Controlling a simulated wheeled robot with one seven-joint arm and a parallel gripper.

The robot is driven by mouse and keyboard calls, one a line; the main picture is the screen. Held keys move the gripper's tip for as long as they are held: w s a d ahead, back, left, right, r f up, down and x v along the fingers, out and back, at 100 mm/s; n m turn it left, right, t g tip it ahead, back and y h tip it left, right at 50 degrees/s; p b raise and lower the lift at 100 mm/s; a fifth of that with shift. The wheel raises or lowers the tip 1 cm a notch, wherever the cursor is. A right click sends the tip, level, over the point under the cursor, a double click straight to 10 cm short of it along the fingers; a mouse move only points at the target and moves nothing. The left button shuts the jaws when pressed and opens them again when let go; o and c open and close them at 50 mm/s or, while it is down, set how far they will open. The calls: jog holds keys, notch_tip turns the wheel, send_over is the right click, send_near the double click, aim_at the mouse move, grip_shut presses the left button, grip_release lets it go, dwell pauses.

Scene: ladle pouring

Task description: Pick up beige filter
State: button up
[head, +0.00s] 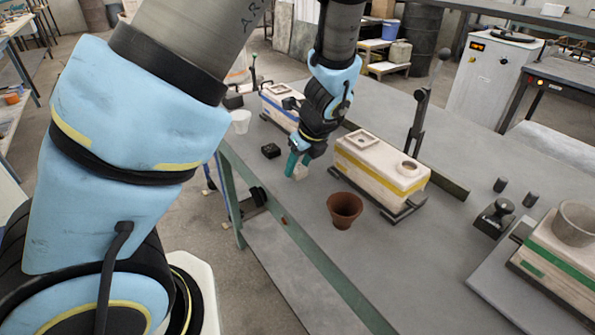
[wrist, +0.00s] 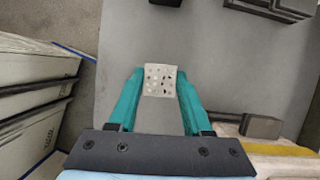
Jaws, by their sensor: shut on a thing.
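The beige filter (wrist: 160,80) is a small pale block with several dark holes in its face. In the wrist view it sits between the two teal fingertips of my gripper (wrist: 160,90), which touch it on both sides. In the head view my gripper (head: 296,163) points down at the grey table, shut on the filter (head: 300,172), which shows only in part beside the fingers. I cannot tell whether the filter touches the table or is just above it.
A beige mould box with a yellow stripe (head: 380,174) stands right of my gripper. A brown pot (head: 344,209) is in front of it. A small black block (head: 271,151) lies to the left, near the table edge. A white cup (head: 240,121) and another mould box (head: 283,108) stand farther back.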

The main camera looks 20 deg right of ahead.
aim_at(298, 168)
grip_shut()
jog(key=shift+r, duration=0.15)
notch_tip(298, 168, up, 10)
jog(key=b, duration=0.1)
dwell(0.4)
